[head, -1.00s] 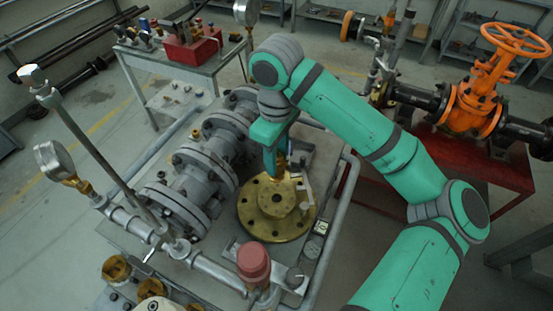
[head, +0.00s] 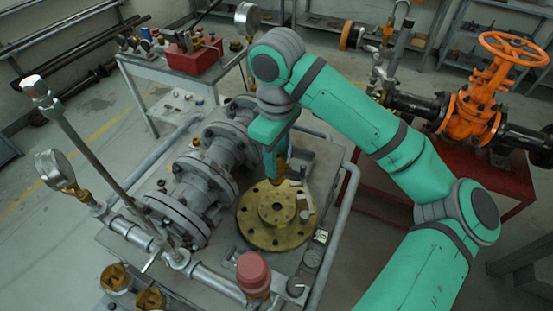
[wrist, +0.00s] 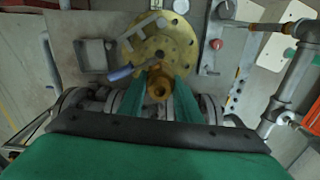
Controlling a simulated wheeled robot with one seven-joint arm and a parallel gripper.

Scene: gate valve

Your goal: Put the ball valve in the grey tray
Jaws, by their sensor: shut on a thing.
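My gripper (wrist: 160,92) is shut on a brass fitting that appears to be the ball valve (wrist: 159,83). In the head view, my gripper (head: 274,168) and the ball valve (head: 281,170) are at the far edge of the round brass flange. A blue lever (wrist: 121,73) extends left from near the valve in the wrist view; I cannot tell for sure that it is joined. The grey tray (wrist: 80,60) is an open square to the left of the gripper. In the head view my gripper partly hides it.
The brass flange (head: 257,229) lies flat on the bench, with a light-grey tool on it. Large grey pipe flanges (head: 205,175) stand to the left. A red cap (head: 253,270), pressure gauge (head: 54,168) and pipe rail (head: 337,215) are nearby. An orange valve (head: 477,105) stands at right.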

